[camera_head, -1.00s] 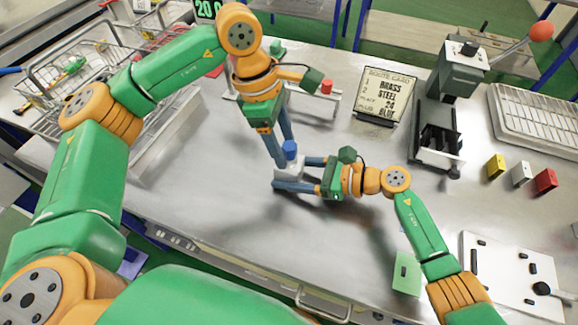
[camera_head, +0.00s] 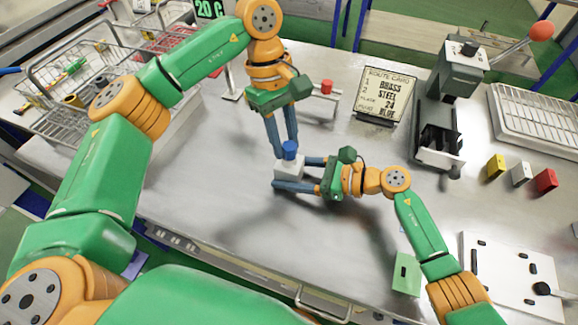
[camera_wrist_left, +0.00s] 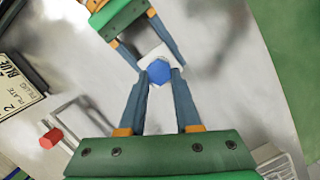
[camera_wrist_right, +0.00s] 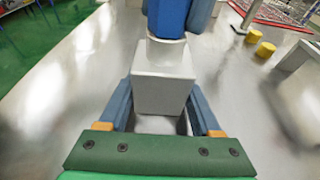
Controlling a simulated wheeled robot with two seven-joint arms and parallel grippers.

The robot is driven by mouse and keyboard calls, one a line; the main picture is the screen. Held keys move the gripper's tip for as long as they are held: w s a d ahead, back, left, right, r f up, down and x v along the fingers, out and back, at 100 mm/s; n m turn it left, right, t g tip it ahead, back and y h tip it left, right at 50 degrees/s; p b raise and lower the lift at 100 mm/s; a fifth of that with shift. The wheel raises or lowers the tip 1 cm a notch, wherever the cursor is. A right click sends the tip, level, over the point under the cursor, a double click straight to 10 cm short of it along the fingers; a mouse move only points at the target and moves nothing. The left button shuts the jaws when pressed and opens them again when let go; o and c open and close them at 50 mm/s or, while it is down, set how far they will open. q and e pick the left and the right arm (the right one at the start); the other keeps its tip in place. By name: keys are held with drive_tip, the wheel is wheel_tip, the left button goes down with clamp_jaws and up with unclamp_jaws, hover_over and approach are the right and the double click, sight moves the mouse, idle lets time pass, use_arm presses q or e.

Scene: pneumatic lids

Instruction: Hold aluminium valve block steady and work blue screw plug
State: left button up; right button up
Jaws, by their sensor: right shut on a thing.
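The aluminium valve block (camera_head: 288,169) is a pale box held above the table in the middle of the head view. The blue screw plug (camera_head: 289,149) stands upright on its top. My right gripper (camera_head: 287,172) is shut on the block, one finger along each side, as the right wrist view shows at the block (camera_wrist_right: 162,83). My left gripper (camera_head: 286,150) comes from above, its fingertips on either side of the plug. The left wrist view also shows the plug (camera_wrist_left: 159,72) between these fingertips. I cannot tell whether they touch it.
A route card (camera_head: 387,95) reads brass, steel, 24, blue. A press with a red-knobbed lever (camera_head: 541,30) stands right of it. Yellow (camera_head: 496,166), white and red blocks lie at right. A wire basket (camera_head: 75,110) is at left. The front middle of the table is clear.

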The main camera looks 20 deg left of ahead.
use_arm(q)
clamp_jaws()
drive_tip(key=n, duration=0.3)
drive_tip(key=shift+s+t, duration=0.15)
drive_tip(key=shift+t, duration=0.15)
drive_tip(key=n, duration=0.3)
drive_tip(key=n+t, duration=0.1)
drive_tip(key=n, duration=0.1)
drive_tip(key=shift+s, duration=0.25)
drive_tip(key=n, duration=0.2)
drive_tip(key=n+t, duration=0.1)
drive_tip(key=n, duration=0.1)
drive_tip(key=shift+s, duration=0.25)
drive_tip(key=n, duration=0.4)
drive_tip(key=shift+s+d+t+y, duration=0.15)
drive_tip(key=shift+t+y, duration=0.15)
drive_tip(key=shift+t, duration=0.1)
